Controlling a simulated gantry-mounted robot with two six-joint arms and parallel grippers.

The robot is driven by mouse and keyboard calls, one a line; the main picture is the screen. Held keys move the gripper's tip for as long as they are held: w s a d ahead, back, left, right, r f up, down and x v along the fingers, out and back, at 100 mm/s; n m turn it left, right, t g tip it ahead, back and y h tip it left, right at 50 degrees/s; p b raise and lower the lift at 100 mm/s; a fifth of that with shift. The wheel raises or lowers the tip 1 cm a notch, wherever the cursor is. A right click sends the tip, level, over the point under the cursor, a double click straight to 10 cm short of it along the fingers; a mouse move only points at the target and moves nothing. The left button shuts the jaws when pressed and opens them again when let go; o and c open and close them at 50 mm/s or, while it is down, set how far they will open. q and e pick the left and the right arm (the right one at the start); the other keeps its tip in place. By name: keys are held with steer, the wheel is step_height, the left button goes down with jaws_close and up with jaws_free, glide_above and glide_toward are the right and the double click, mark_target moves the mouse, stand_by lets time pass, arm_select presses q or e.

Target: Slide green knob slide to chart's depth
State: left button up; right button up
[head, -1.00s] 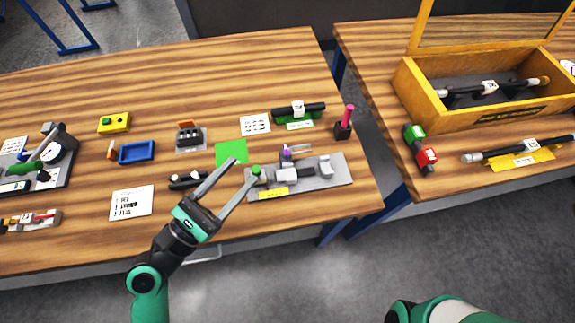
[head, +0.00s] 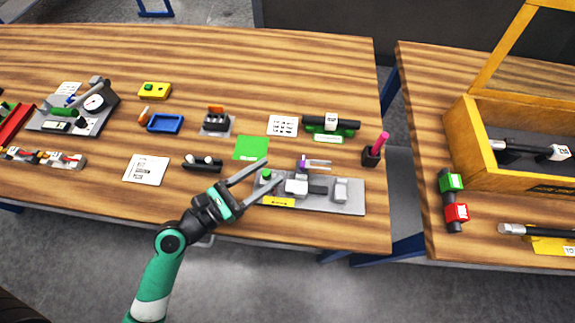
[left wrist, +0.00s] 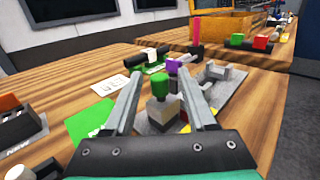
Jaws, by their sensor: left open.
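The green knob (head: 266,174) stands upright at the left end of a grey slide fixture (head: 352,205) with light grey blocks and a yellow label. My left gripper (head: 273,171) is open, its two fingers pointing at the fixture. In the left wrist view the green knob (left wrist: 159,85) shows between the two fingers (left wrist: 162,92), with a visible gap on each side. A white card with printed lines (head: 147,169) lies to the left, and another printed card (head: 283,125) lies farther back. I cannot read either. My right gripper is out of view.
A green square (head: 251,148) and a black holder (head: 203,163) lie left of the fixture. A purple-topped part (head: 301,164) stands just behind it, and a pink-handled tool (head: 377,148) behind its right end. A gap separates the second table with a wooden box (head: 475,150).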

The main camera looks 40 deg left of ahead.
arm_select(q)
steer(key=shift+w+d, duration=0.1)
steer(key=shift+w, duration=0.4)
steer(key=shift+s, duration=0.1)
steer(key=shift+c, duration=0.8)
jaws_close()
